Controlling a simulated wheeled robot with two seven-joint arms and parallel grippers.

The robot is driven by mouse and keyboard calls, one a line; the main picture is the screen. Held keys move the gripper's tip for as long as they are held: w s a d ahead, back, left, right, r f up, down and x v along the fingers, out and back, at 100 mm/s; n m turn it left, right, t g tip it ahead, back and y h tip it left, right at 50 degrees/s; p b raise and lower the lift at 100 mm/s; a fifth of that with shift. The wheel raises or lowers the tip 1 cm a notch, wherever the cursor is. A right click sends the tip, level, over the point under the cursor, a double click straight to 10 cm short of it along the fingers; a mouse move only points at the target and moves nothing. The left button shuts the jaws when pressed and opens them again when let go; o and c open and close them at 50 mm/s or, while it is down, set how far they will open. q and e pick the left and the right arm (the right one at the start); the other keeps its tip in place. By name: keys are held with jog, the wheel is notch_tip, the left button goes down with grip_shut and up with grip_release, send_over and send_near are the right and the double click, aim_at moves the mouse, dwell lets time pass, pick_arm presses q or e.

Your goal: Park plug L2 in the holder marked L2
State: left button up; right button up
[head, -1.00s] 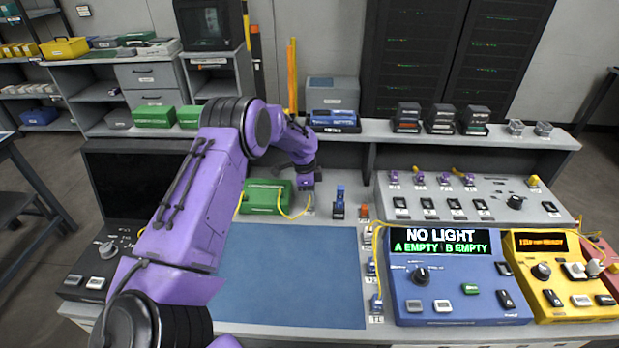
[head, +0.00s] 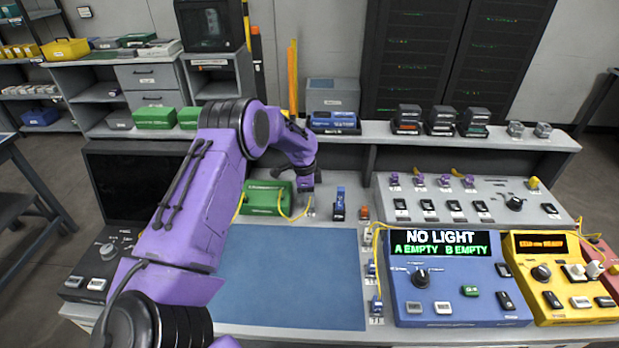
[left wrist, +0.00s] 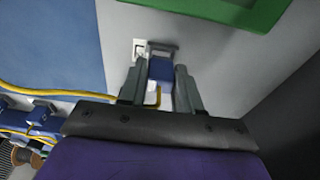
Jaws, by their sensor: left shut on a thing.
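My left gripper (head: 305,187) is low over the bench, just right of the green box. In the left wrist view its two fingers (left wrist: 160,92) are shut on a blue plug (left wrist: 160,69) with a yellow cable (left wrist: 153,97). A small grey holder (left wrist: 163,50) is right at the plug's far end, with a white label (left wrist: 139,47) beside it. The label's writing is too small to read. I cannot tell whether the plug is seated in the holder. In the head view the gripper hides the plug. My right gripper is not in view.
The green box (head: 262,198) stands left of the gripper, with a yellow cable. A blue plug (head: 339,203) stands upright to the right. The blue mat (head: 290,275) in front is clear. The blue console (head: 450,285) reads "NO LIGHT, A EMPTY, B EMPTY".

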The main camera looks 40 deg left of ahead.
pick_arm(q)
jog(key=shift+f+b, duration=0.4)
jog(key=shift+f, duration=0.2)
dwell(0.3)
jog(key=o, duration=1.1)
jog(key=shift+r, duration=0.15)
notch_tip(320, 180, up, 10)
jog(key=a+b, duration=0.1)
jog(key=shift+s+r, duration=0.15)
jog(key=shift+s, duration=0.25)
jog(key=shift+a, duration=0.1)
